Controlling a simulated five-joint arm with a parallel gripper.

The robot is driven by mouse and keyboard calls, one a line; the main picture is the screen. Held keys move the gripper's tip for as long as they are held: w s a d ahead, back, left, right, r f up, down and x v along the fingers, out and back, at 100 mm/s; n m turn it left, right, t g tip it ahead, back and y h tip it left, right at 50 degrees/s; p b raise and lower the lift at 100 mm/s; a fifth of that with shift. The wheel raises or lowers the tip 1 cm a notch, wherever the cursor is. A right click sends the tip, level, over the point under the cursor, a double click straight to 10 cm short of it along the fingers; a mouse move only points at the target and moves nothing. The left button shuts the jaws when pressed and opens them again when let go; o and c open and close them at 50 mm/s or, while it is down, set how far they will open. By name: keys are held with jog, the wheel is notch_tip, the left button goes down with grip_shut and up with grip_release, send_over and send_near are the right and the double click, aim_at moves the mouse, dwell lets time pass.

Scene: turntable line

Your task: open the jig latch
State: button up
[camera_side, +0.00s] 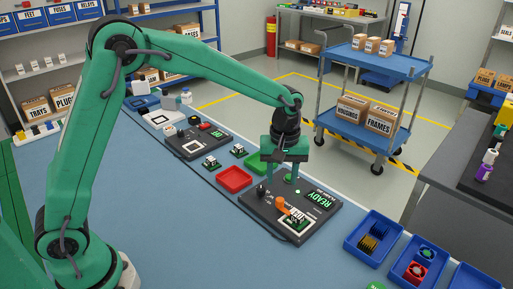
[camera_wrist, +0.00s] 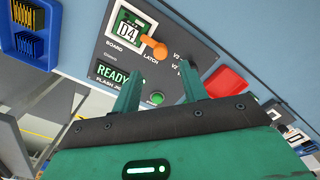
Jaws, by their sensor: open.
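The orange latch (camera_side: 284,203) is a short lever on the dark flash jig (camera_side: 262,208). In the wrist view the latch (camera_wrist: 153,46) points toward the board (camera_wrist: 129,30), and its end appears to lie over the board's edge. The board is seated in the jig and shows "04". My gripper (camera_side: 282,176) is above the jig's far side, away from the latch. In the wrist view its fingers (camera_wrist: 160,76) are apart with nothing between them, and the latch is beyond the tips. The jig's display (camera_wrist: 114,73) reads READY.
A red tray (camera_side: 234,180) and a green tray (camera_side: 255,161) sit left of the jig. Blue bins (camera_side: 374,232) with parts stand to its right. A green button (camera_wrist: 157,98) and a dark knob are on the jig.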

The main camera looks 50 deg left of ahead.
aim_at(280, 199)
jog(key=shift+f, duration=3.9)
jog(key=shift+c, duration=0.2)
grip_shut()
